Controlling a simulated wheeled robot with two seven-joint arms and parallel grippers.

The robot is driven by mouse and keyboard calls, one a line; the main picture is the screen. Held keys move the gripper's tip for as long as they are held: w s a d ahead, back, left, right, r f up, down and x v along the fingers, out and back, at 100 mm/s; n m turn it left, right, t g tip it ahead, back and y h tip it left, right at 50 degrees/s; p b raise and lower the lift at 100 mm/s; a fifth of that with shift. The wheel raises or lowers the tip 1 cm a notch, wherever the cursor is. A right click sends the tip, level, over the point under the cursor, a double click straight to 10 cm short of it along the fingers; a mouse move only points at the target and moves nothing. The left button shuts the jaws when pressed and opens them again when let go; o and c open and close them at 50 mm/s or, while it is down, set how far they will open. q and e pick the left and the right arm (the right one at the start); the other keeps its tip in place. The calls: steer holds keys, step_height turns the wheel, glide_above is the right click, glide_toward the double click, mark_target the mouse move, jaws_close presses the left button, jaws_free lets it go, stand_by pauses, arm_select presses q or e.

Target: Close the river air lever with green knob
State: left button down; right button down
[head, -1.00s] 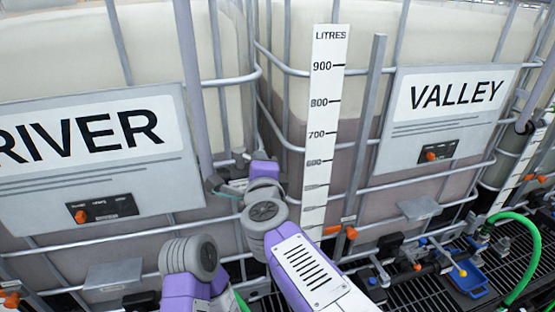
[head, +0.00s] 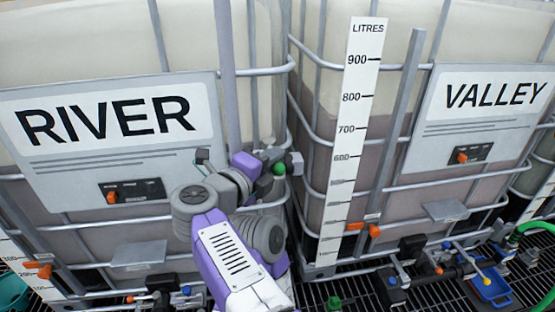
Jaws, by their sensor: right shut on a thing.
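A round green knob (head: 279,168) shows at the gap between the RIVER and VALLEY tanks, just right of the grey upright pipe. My right gripper (head: 281,163) is at this knob, with its purple and grey wrist to the left. It is shut on the lever with the green knob; the lever's body is mostly hidden behind the gripper and wrist. The RIVER sign (head: 110,205) is to the left of the arm. My left gripper is not in view.
The VALLEY tank sign (head: 480,150) and a white litre scale (head: 348,150) stand to the right. Orange-handled valves (head: 375,230) and piping are low at the right. A blue tray (head: 490,288) lies on the dark grating. Metal cage bars surround the tanks.

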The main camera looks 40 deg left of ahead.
steer(key=shift+w+d+f+m+h, duration=0.1)
steer(key=shift+f+m+h, duration=0.2)
steer(key=shift+f+h, duration=0.15)
steer(key=c, duration=1.3)
jaws_free()
steer(key=shift+c, duration=0.2)
steer(key=shift+o, duration=1)
steer(key=shift+d+r, duration=0.1)
steer(key=shift+d, duration=0.05)
steer(key=shift+d+r, duration=0.1)
steer(key=shift+r, duration=0.05)
steer(key=s+r+b, duration=0.1)
steer(key=s, duration=0.6)
steer(key=shift+s, duration=0.25)
